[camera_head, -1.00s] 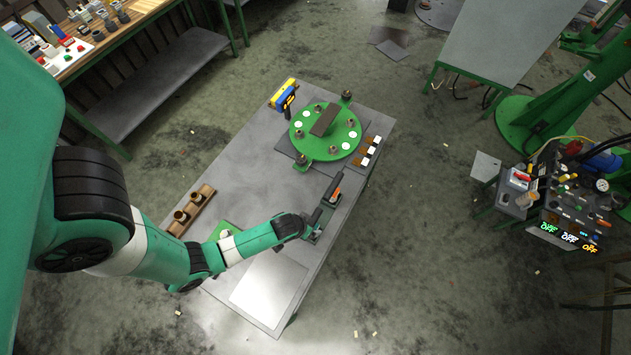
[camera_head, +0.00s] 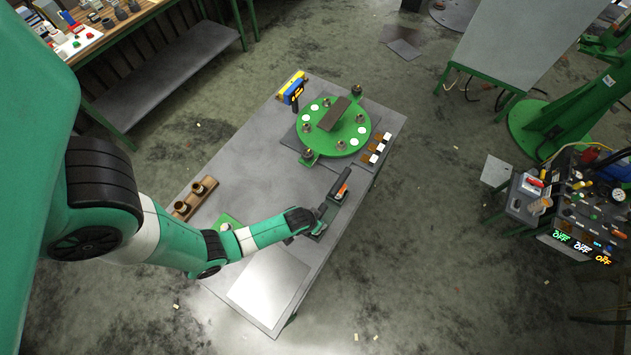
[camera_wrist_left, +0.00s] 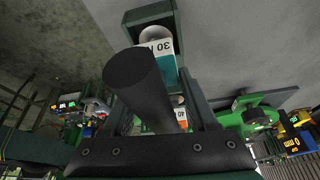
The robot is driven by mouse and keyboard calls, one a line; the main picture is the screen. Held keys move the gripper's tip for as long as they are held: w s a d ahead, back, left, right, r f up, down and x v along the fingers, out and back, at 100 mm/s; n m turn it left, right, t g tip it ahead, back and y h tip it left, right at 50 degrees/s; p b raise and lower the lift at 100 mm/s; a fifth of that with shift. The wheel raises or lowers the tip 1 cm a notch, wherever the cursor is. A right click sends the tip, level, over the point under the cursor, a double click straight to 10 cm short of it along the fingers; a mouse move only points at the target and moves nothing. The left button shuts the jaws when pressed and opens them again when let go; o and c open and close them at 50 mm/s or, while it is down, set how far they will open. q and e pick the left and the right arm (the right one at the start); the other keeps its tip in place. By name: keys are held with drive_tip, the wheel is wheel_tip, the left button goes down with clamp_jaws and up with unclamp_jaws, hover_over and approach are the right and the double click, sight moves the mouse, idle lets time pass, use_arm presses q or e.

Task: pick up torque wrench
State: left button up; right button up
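A torque wrench with a dark round handle (camera_wrist_left: 140,82) stands out toward the camera in the left wrist view. Its handle end lies between the fingers of my left gripper (camera_wrist_left: 160,112), with a visible gap to the right finger. The gripper looks open around it. A teal "30 N" label (camera_wrist_left: 163,48) and an orange "40" label (camera_wrist_left: 181,113) show behind the handle. In the head view, my left gripper (camera_head: 319,214) is at the wrench holder on the table's right side, near an orange-marked tool (camera_head: 342,188). The fingertips are largely hidden there. My right gripper is not in view.
On the grey table (camera_head: 232,178), a green round plate (camera_head: 347,145) with several fittings lies behind the holder. A yellow and blue tool (camera_head: 293,88) stands further back. A pale sheet (camera_head: 268,288) lies in front.

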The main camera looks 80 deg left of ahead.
use_arm(q)
clamp_jaws()
